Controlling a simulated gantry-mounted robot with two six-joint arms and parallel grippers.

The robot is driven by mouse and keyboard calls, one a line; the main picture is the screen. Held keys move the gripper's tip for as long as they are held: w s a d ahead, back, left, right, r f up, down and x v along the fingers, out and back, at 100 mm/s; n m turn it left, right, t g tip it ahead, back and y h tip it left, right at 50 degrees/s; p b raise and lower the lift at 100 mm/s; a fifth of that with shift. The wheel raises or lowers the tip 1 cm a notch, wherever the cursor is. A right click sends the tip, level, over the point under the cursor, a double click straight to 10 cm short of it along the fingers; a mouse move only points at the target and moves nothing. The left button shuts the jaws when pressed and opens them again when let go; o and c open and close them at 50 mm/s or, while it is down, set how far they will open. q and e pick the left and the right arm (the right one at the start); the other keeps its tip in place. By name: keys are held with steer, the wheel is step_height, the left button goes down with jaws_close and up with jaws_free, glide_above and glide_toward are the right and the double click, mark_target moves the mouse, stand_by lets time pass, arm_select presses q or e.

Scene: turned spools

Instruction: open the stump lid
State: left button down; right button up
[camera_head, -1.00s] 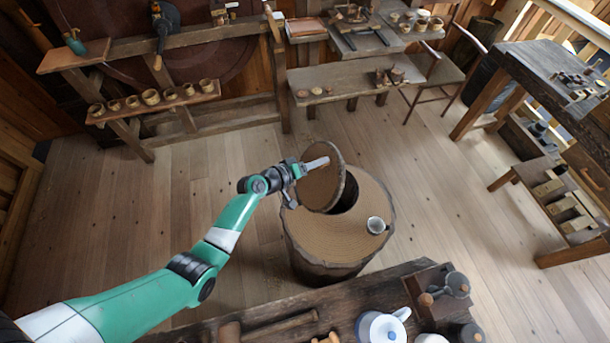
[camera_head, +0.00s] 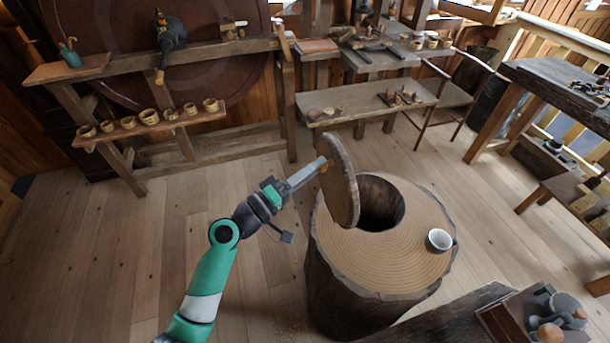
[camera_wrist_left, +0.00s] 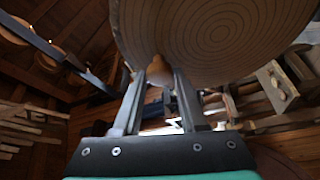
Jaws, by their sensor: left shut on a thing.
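The stump (camera_head: 345,287) stands on the floor with a dark round hole (camera_head: 383,205) in its top. The lid (camera_head: 341,182) is a round wooden disc, tipped up nearly on edge at the left side of the hole, so the hole is uncovered. My left gripper (camera_head: 322,167) is shut on the lid's small wooden knob, coming from the left. In the left wrist view the knob (camera_wrist_left: 158,70) sits between the two fingers, with the ringed lid (camera_wrist_left: 215,35) beyond. Whether the lid's lower edge touches the stump is unclear. My right gripper is not in view.
A small pale cup (camera_head: 439,241) stands on the stump's right side. A dark bench (camera_head: 440,318) with a wooden box of tools is close at the front right. The floor left of the stump is clear.

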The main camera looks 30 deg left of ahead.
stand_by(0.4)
arm_select(q)
steer(key=shift+c, duration=2.3)
jaws_free()
steer(key=shift+s+a, duration=0.1)
steer(key=v, duration=1.1)
steer(key=shift+s+p, duration=0.25)
steer(key=shift+p, duration=0.15)
steer(key=shift+f, duration=0.15)
